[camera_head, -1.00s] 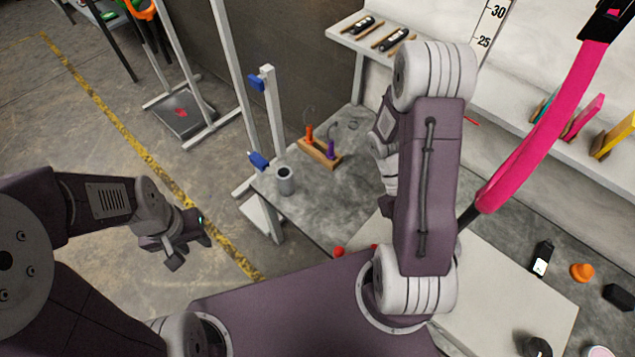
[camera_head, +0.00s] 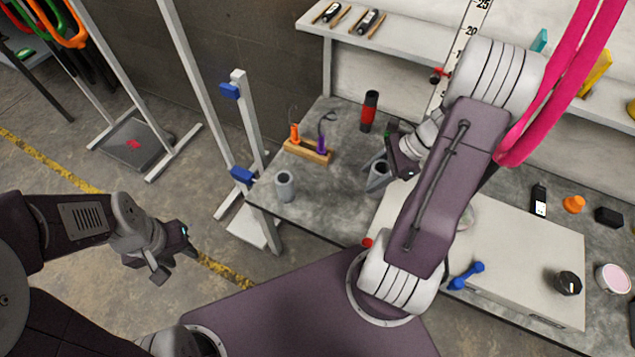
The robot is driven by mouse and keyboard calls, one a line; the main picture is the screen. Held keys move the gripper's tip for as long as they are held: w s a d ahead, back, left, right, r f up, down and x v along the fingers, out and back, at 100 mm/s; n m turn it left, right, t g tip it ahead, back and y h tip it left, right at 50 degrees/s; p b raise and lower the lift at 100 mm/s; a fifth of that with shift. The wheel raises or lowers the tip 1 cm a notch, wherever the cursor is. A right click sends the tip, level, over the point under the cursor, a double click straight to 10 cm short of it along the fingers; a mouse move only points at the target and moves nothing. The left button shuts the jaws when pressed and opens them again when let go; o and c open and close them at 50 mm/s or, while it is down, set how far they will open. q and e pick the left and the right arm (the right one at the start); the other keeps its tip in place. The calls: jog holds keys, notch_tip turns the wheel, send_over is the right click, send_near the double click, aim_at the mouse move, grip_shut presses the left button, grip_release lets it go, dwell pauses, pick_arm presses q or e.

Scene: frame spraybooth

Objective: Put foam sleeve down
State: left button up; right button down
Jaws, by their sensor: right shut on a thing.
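My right gripper (camera_head: 387,165) is shut on a grey hollow cylinder, which looks like the foam sleeve (camera_head: 378,178). It is at the middle of the grey bench (camera_head: 335,190), roughly upright with its open end up. I cannot tell whether its bottom touches the bench top. Part of the gripper is hidden behind its own arm. A similar grey hollow cylinder (camera_head: 285,187) stands at the bench's left edge. My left gripper (camera_head: 168,265) is open and empty, over the floor to the left.
A wooden stand (camera_head: 307,151) with orange and purple tools and a black-and-red cylinder (camera_head: 369,111) are behind the sleeve. A pale board (camera_head: 520,255) with a blue dumbbell-shaped item (camera_head: 466,276) lies to the right. A white shelf (camera_head: 420,35) runs along the back.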

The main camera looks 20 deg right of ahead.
jog(key=shift+w+a+r+b+x, duration=0.4)
jog(key=shift+b+x, duration=0.7)
jog(key=shift+x, duration=1.5)
jog(key=shift+w+a+r+b+x, duration=0.2)
jog(key=shift+a+b+x, duration=0.3)
jog(key=shift+b+x, duration=1.4)
jog(key=shift+w+a+r+b+x, duration=0.25)
jog(key=shift+a+r+b+x, duration=0.15)
jog(key=shift+x, duration=2.9)
jog(key=shift+f, duration=0.2)
jog(key=c, duration=0.7)
grip_release()
jog(key=shift+r, duration=0.1)
jog(key=shift+o, duration=0.2)
